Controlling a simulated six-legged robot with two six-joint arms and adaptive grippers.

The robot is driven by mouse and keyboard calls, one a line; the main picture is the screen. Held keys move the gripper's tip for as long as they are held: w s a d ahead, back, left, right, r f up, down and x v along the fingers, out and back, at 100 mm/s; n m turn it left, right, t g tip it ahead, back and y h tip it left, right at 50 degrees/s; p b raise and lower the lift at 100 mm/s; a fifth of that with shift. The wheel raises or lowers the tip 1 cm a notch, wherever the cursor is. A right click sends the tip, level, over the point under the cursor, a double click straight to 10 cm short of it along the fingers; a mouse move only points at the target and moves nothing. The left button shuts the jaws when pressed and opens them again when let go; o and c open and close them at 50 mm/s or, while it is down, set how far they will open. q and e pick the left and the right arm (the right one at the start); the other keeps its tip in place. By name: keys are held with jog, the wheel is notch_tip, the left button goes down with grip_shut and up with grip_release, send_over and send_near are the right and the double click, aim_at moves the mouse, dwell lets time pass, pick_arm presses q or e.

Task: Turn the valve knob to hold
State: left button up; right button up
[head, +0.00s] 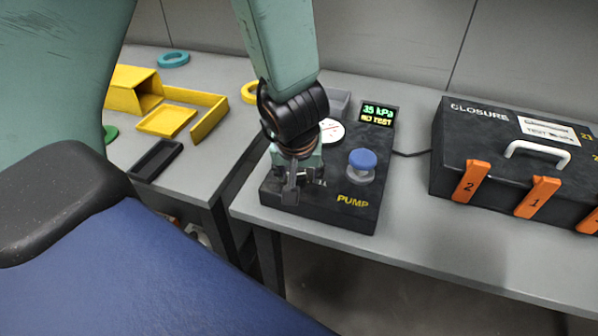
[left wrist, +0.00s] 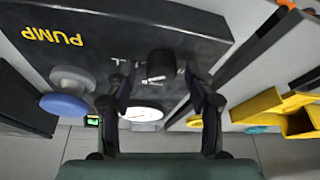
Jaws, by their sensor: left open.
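The black pump box (head: 345,215) is marked PUMP and stands on the grey table. The valve knob (left wrist: 160,65), a dark cylinder, shows in the left wrist view between my fingers. In the head view my gripper largely covers it. My left gripper (head: 290,188) points down at the box's front left part. It is open, with one finger on each side of the knob; I cannot tell whether they touch it. White letters beside the knob are partly hidden, so its setting is unclear. My right gripper is not in view.
A blue push button (head: 362,160), a round gauge (head: 332,131) and a display (head: 379,115) reading 35 kPa and NO TEST are close by. The closure case (head: 490,150) with orange latches stands right. Yellow trays (head: 165,121) lie on the left table.

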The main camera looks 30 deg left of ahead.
pick_arm(q)
jog(key=shift+c, duration=0.2)
jog(key=shift+a, duration=0.15)
jog(key=c, duration=0.8)
grip_shut()
